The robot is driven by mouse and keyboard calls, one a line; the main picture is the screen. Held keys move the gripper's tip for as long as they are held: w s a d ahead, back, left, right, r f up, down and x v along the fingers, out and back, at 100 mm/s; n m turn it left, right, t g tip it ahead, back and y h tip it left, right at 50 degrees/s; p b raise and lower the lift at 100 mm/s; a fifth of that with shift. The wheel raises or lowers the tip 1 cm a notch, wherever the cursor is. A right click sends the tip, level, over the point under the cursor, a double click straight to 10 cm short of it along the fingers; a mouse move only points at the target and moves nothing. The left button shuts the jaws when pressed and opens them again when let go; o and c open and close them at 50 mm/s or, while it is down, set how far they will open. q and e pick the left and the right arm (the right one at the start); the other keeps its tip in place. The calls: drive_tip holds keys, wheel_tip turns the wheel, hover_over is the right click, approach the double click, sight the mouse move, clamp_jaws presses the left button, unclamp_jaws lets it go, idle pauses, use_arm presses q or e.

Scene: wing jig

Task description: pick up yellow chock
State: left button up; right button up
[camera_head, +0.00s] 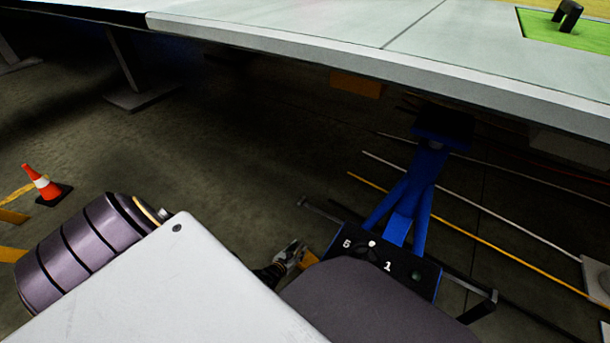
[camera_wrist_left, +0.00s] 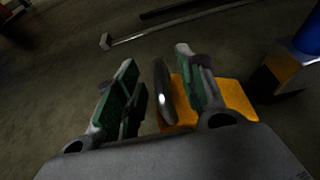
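The yellow chock (camera_wrist_left: 238,97) lies on the floor, partly behind the right-hand finger in the left wrist view. A dark, shiny upright piece like a handle (camera_wrist_left: 163,88) stands between the fingers; it appears to belong to the chock. My left gripper (camera_wrist_left: 156,62) is open around that piece, with gaps visible. In the head view my left gripper (camera_head: 291,251) is low beside the chock (camera_head: 308,259), of which only a small yellow part shows; my arm hides the rest. My right gripper is not in view.
The blue stand (camera_head: 410,195) with a dark numbered panel is right of the gripper. The wing panel (camera_head: 300,35) overhangs above. A traffic cone (camera_head: 45,186) is far left. Rods lie on the floor at right.

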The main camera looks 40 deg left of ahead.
use_arm(q)
drive_tip(key=shift+w+f+b, duration=0.25)
drive_tip(key=shift+w+b, duration=0.1)
drive_tip(key=shift+w, duration=0.25)
clamp_jaws()
idle(0.5)
drive_tip(key=shift+r, duration=0.1)
